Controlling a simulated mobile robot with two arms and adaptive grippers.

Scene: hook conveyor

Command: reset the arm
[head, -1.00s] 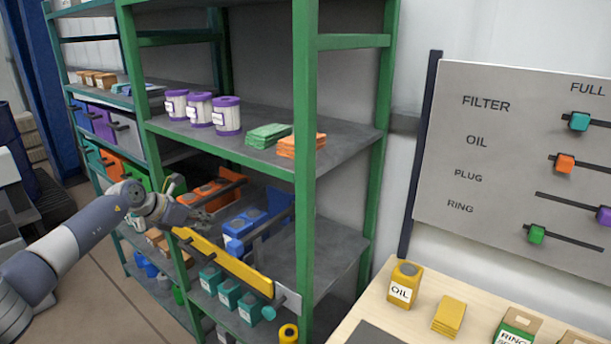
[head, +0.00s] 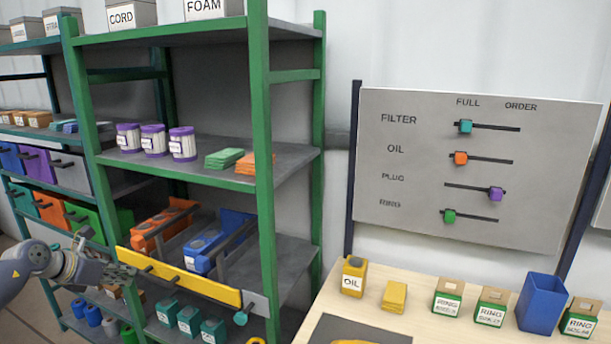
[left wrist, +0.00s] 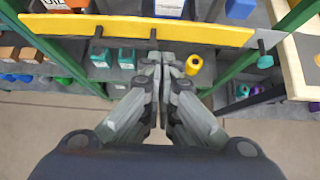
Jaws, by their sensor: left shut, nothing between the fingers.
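My left gripper (head: 122,278) is at the lower left of the head view, in front of the green shelving. Its fingers are closed together with nothing between them, as the left wrist view shows (left wrist: 157,65). The yellow bar (head: 205,286) lies across the front of a shelf level, just right of the gripper in the head view. It also crosses the top of the left wrist view (left wrist: 205,33), ahead of the fingertips. Whether the fingers touch it I cannot tell. My right gripper is in neither view.
Blue (head: 203,254) and orange bins (head: 160,226) sit behind the bar; teal containers (head: 189,319) stand below. The green post (head: 265,180) is right of them. The wooden table (head: 318,317) holds an oil can (head: 353,278) and boxes. A slider board (head: 470,170) stands behind. Floor in front of the shelves is clear.

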